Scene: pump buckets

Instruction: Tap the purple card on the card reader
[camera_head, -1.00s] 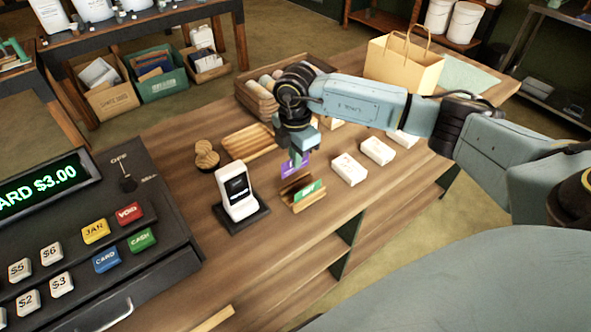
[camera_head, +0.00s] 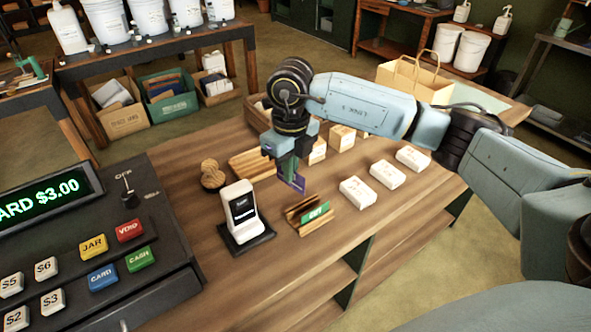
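The purple card (camera_head: 298,183) hangs from my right gripper (camera_head: 289,167), which is shut on it. The card is above the counter, to the right of and behind the card reader, and apart from it. The card reader (camera_head: 241,210) is a white terminal with a dark screen on a black base, standing on the wooden counter. A wooden card holder (camera_head: 307,226) with a green card (camera_head: 316,212) in it stands just right of the reader. My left gripper is not in view.
A black cash register (camera_head: 90,245) showing "$3.00" fills the left side. A wooden tray (camera_head: 250,166) and stamp-like wooden piece (camera_head: 212,175) lie behind the reader. Several white blocks (camera_head: 358,192) sit to the right. A paper bag (camera_head: 415,82) stands at the back. Bare counter lies in front.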

